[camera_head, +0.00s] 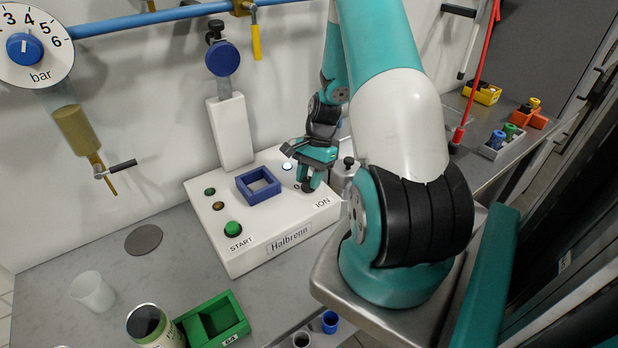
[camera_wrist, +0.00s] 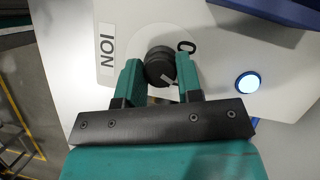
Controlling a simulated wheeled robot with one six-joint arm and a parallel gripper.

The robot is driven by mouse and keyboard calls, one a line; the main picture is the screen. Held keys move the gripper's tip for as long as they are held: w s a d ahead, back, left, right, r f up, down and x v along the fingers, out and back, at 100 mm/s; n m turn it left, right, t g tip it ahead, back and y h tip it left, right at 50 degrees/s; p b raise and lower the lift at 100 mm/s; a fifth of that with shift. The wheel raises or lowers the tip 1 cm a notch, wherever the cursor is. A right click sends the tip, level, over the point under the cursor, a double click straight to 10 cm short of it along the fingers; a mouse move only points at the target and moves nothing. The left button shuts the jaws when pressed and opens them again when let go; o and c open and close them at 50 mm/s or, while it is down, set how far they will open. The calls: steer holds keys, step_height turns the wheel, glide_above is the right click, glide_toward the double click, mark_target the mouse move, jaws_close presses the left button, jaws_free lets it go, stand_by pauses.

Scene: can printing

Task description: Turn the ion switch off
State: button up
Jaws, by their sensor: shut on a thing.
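The ion switch, a round black knob (camera_wrist: 160,63), sits between the two teal fingers of my gripper (camera_wrist: 160,80) in the wrist view. My gripper is shut on it. A short white line on the knob points toward the lower right in that view, away from the 0 mark (camera_wrist: 187,47). The ION label (camera_wrist: 107,50) is left of the knob. In the head view my gripper (camera_head: 308,186) is at the right side of the white Halbrenn machine (camera_head: 274,222) and mostly hides the knob. A round lamp (camera_wrist: 248,82) near the switch glows bluish white.
On the machine are a blue square frame (camera_head: 258,187) and a green START button (camera_head: 233,228). A green tray (camera_head: 213,320), a can (camera_head: 155,325) and a clear cup (camera_head: 93,291) stand at the front left. A metal-topped jar (camera_head: 346,172) is close behind my gripper.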

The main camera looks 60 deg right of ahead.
mark_target(307, 179)
steer(key=n+g, duration=0.1)
steer(key=n, duration=0.2)
steer(key=n+g+h+b, duration=0.1)
steer(key=n, duration=0.3)
steer(key=shift+w+g, duration=0.2)
steer(key=shift+g, duration=0.2)
steer(key=n+h, duration=0.1)
steer(key=n, duration=0.2)
steer(key=n+g+h+b, duration=0.1)
steer(key=n, duration=0.2)
steer(key=shift+n, duration=0.4)
steer(key=o, duration=0.9)
steer(key=shift+a, duration=0.1)
steer(key=shift+r, duration=0.15)
step_height(307, 179, up, 20)
steer(key=b, duration=0.3)
